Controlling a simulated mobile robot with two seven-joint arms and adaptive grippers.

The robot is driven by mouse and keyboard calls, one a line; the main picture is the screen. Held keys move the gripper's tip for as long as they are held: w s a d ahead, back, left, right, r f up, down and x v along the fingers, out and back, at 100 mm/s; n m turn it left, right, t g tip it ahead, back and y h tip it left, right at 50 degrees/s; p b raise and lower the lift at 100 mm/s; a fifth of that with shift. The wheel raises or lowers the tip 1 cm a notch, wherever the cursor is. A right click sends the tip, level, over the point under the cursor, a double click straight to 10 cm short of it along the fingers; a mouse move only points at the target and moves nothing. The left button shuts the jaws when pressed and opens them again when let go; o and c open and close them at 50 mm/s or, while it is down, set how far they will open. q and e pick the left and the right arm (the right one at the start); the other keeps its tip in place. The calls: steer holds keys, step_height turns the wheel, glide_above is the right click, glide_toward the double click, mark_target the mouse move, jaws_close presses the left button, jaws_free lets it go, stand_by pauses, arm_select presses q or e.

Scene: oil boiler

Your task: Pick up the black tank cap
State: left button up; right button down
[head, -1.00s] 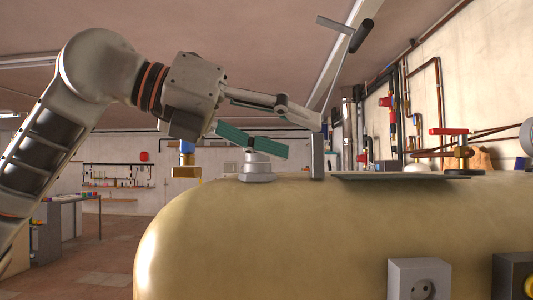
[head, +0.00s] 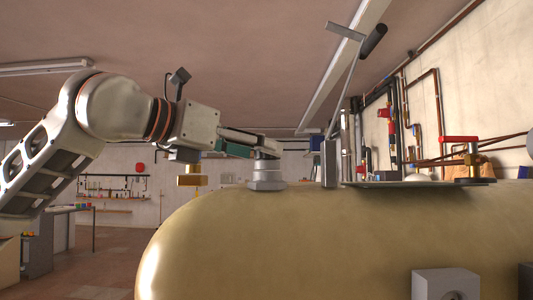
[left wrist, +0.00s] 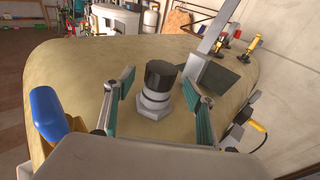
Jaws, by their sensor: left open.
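The black tank cap (left wrist: 160,74) sits upright on a pale grey hexagonal fitting (left wrist: 154,104) on top of the beige tank (left wrist: 85,72). In the head view the fitting (head: 267,181) shows at the tank's left end, and the cap is mostly hidden behind my finger. My left gripper (head: 262,148) is open and about level there. In the left wrist view its two green-padded fingers (left wrist: 158,80) are spread on either side of the cap, with gaps on both sides. Nothing is held. My right gripper is in neither view.
A grey post (head: 329,163) with a slanted rod and black-gripped handle (head: 373,40) rises just right of the fitting. A flat plate (head: 410,184) and a red-handled brass valve (head: 474,160) lie farther right. Wall pipes stand behind. Open room lies left of the tank.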

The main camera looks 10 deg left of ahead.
arm_select(q)
steer(key=x, duration=0.3)
steer(key=shift+w+d, duration=0.25)
steer(key=shift+a, duration=0.1)
steer(key=shift+c, duration=1.4)
steer(key=c, duration=1)
steer(key=shift+r, duration=0.1)
